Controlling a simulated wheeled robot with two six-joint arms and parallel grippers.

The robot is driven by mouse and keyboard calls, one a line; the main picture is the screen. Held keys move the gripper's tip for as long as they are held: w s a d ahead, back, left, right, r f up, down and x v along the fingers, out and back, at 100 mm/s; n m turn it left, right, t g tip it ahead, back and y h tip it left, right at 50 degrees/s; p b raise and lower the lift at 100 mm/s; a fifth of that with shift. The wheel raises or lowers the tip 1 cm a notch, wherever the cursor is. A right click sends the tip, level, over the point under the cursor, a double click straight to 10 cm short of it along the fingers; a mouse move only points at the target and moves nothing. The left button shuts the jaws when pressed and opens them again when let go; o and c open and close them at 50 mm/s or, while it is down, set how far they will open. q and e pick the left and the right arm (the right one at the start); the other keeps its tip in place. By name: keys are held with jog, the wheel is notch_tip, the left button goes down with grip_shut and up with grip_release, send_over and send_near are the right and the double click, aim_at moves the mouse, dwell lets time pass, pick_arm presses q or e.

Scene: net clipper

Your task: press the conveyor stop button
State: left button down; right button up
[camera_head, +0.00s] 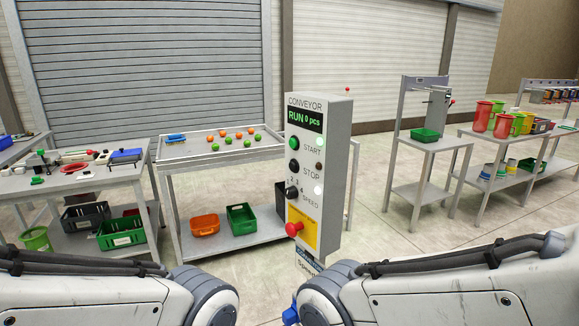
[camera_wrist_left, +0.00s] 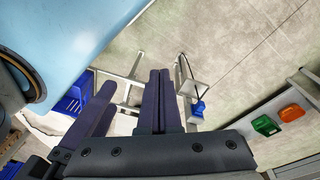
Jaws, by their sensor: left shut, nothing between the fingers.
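The grey conveyor control box (camera_head: 326,180) stands upright in the middle of the head view. Its display (camera_head: 305,119) reads RUN 0 pcs in green. The black stop button (camera_head: 293,166) sits below the green start button (camera_head: 294,143). The lamp beside START is bright; the lamp (camera_head: 319,166) beside STOP is dark. A speed knob (camera_head: 292,193) and a red mushroom button (camera_head: 293,229) on a yellow plate are lower down. My left gripper (camera_wrist_left: 160,75) is shut and empty in the left wrist view, pointing over the floor. My right gripper is out of view.
A cluttered workbench is at the left. Tables with jugs stand at the right. Open floor lies between.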

aim_at(293, 166)
pick_arm(q)
jog(key=w+d+r+n+t+h+p, duration=0.15)
jog(key=w+r+n+t, duration=0.25)
jog(key=w, duration=0.7)
jog(key=w+d+r+n+t+h+p, duration=0.1)
jog(key=w+d+r+n+t+p, duration=0.3)
jog(key=w, duration=0.8)
jog(key=w+a+r+n+t+p, duration=0.1)
jog(key=w+a+r+n+t, duration=0.5)
jog(key=w, duration=0.5)
notch_tip(293, 166, up, 4)
jog(key=shift+w+f+t, duration=0.1)
jog(key=shift+w+t, duration=0.05)
jog(key=shift+t, duration=1.05)
jog(key=w+d+p, duration=0.2)
jog(key=w+d, duration=0.2)
jog(key=d, duration=0.3)
jog(key=shift+w+d, duration=0.2)
jog(key=shift+w, duration=0.05)
jog(key=shift+d, duration=0.1)
